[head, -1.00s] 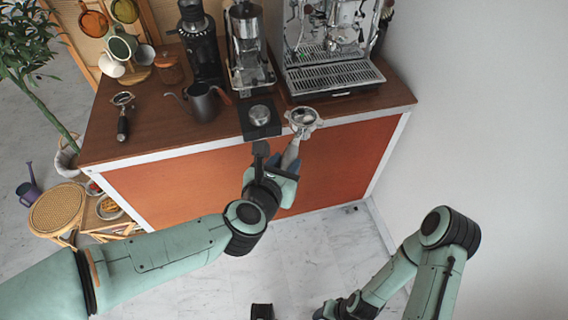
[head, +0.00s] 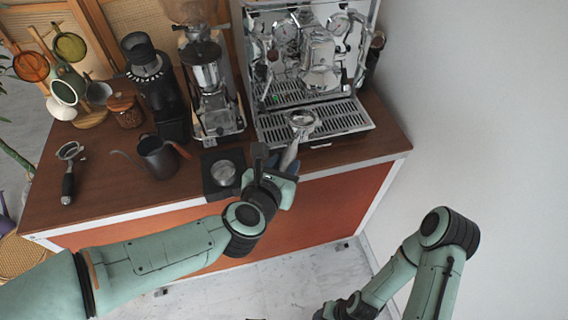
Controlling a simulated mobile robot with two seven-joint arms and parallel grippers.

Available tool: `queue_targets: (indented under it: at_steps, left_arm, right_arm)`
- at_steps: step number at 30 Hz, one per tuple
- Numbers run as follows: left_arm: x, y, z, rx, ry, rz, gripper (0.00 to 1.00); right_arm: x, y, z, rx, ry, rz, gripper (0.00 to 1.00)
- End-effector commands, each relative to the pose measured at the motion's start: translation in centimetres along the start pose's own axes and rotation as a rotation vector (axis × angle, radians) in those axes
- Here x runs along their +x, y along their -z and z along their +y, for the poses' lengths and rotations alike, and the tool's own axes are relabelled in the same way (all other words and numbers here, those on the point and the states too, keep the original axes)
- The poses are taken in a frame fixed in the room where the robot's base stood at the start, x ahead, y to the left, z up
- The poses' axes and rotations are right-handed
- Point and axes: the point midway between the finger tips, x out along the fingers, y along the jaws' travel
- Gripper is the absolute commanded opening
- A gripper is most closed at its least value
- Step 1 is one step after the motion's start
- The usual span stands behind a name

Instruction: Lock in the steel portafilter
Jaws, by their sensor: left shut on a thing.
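The steel portafilter (head: 303,121) is in my left gripper (head: 284,165). The gripper is shut on its handle at the counter's front edge. The portafilter's round head points away from me, with its open top up, and appears in front of the espresso machine's drip tray (head: 345,121). The chrome espresso machine (head: 270,60) stands at the back right. Its group (head: 320,72) is above and behind the portafilter head, clearly apart from it. My right arm is at lower right, and its gripper is cut off by the bottom edge.
A grinder (head: 207,75) stands left of the machine, with a tamping stand (head: 222,173) in front. A kettle (head: 157,157), a black grinder (head: 150,75), a jar (head: 125,110) and a black-handled portafilter (head: 68,172) are further left. A white wall (head: 480,120) bounds the right.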

Motion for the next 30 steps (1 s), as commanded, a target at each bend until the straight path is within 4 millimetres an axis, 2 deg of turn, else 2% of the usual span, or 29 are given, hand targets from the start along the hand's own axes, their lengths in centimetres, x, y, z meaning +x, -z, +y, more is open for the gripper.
queue_targets:
  at_steps: [8, 30]
  left_arm:
    - [0.7, -0.6, 0.0, 0.000, 0.000, -0.004, 0.00]
    - [8.1, -4.2, 0.0, 0.000, -0.001, -0.006, 0.00]
  right_arm:
    - [-0.2, 0.0, -0.1, 0.000, 0.000, 0.000, 0.55]
    - [-2.8, 1.3, -1.4, -0.007, 0.007, 0.019, 0.55]
